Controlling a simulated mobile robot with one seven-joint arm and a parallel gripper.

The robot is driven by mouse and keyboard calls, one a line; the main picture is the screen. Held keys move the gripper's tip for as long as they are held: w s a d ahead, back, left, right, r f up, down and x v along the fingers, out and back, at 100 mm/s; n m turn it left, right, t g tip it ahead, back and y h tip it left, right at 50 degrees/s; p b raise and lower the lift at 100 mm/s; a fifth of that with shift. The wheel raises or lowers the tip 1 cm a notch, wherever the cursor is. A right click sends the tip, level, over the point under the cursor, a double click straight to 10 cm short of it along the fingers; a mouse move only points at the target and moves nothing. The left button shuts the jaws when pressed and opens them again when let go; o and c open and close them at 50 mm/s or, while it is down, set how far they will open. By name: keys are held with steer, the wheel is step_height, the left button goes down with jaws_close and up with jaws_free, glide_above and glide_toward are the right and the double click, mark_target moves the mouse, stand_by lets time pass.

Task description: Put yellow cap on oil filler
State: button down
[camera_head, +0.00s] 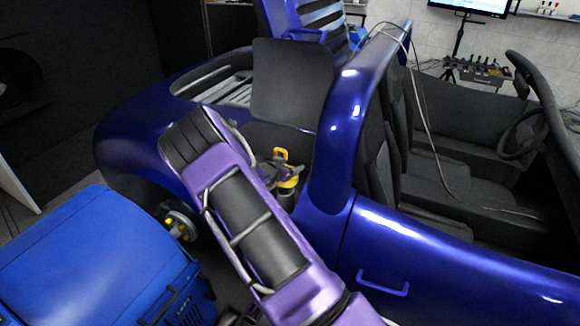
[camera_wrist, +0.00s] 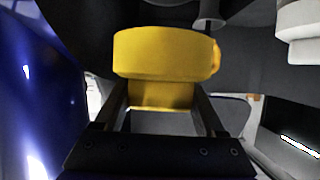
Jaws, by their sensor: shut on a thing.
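The yellow cap (camera_wrist: 165,52) fills the middle of the wrist view, with a wide round top and a narrower block below it. My gripper (camera_wrist: 162,97) is shut on that narrower block, one finger on each side. In the head view, yellow parts (camera_head: 287,182) show just right of my purple arm, inside the blue car's open engine bay. I cannot tell there which part is the cap, and my arm hides most of my gripper. I cannot make out the oil filler for sure. A grey round-ended part (camera_wrist: 208,14) lies beyond the cap in the wrist view.
The blue car body (camera_head: 342,130) stands close to the right of my arm. A dark panel (camera_head: 290,80) rises behind the bay. A blue machine (camera_head: 95,255) stands at lower left, near a wheel hub (camera_head: 180,225). A white cylinder (camera_wrist: 299,30) is at the wrist view's upper right.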

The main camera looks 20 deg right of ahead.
mark_target(290, 182)
steer(key=shift+f+b, duration=2)
steer(key=shift+f, duration=0.8)
steer(key=shift+f+b, duration=0.35)
steer(key=shift+f, duration=0.25)
steer(key=shift+c, duration=1.3)
jaws_free()
steer(key=shift+s, duration=0.1)
steer(key=shift+a, duration=0.1)
steer(key=p+v, duration=0.5)
steer(key=v, duration=0.6)
